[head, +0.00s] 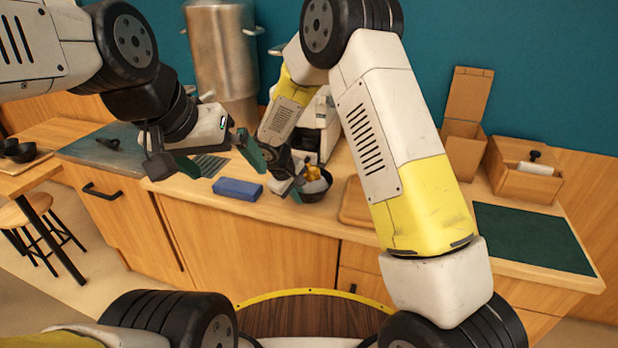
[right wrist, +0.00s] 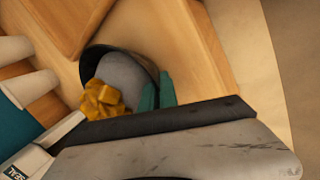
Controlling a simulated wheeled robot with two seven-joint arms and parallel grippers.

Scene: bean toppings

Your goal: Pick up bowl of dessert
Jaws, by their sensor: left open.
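The dark bowl of dessert (head: 318,194) stands at the counter's front edge. My right gripper (head: 290,182) is at the bowl's left side in the head view. In the right wrist view its green fingertips (right wrist: 157,92) are close together, one on each side of the rim, pinching it. My left gripper (head: 218,158) is open and empty above the counter, left of the bowl.
A blue block (head: 238,189) lies on the counter left of the bowl. A wooden board (head: 356,204) lies just right of it. A tall metal pot (head: 223,55), wooden boxes (head: 525,182) and a dark green mat (head: 530,238) stand or lie further off.

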